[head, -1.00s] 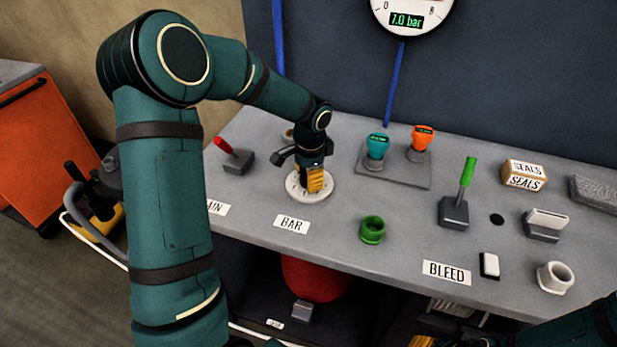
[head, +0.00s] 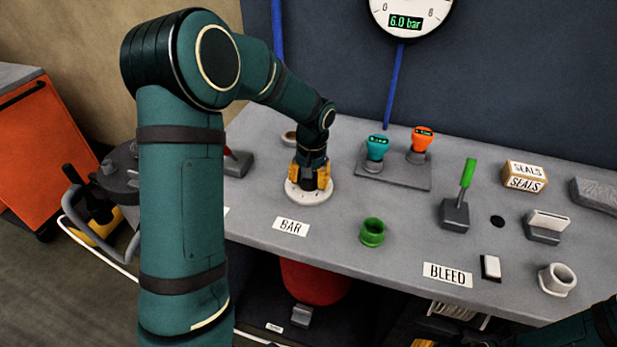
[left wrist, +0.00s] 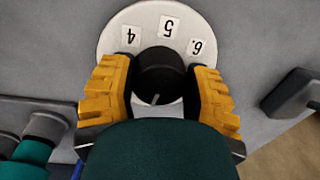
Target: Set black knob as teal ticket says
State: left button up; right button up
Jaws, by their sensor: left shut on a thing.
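My left gripper (head: 309,184) points down over the round white dial (head: 308,197) behind the BAR label. In the left wrist view its yellow fingers are shut on both sides of the black knob (left wrist: 160,72). The knob has a pale mark at its lower edge in that view. The dial's numbers 4, 5 and 6 show around the knob; the rest is hidden.
The gauge (head: 410,18) on the wall reads 6.0 bar. A red-handled lever (head: 238,162) is close left of my left gripper. A green ring (head: 372,232), green lever (head: 456,205) and white switch (head: 490,267) stand to the right.

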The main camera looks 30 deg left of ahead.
pick_arm(q)
jog(key=shift+d+n, duration=0.1)
jog(key=shift+n, duration=0.6)
jog(key=shift+f, duration=0.1)
jog(key=o, duration=1.2)
jog(key=shift+r, duration=0.55)
jog(key=r, duration=1.1)
jog(key=shift+w+d, duration=0.15)
jog(key=shift+d, duration=0.2)
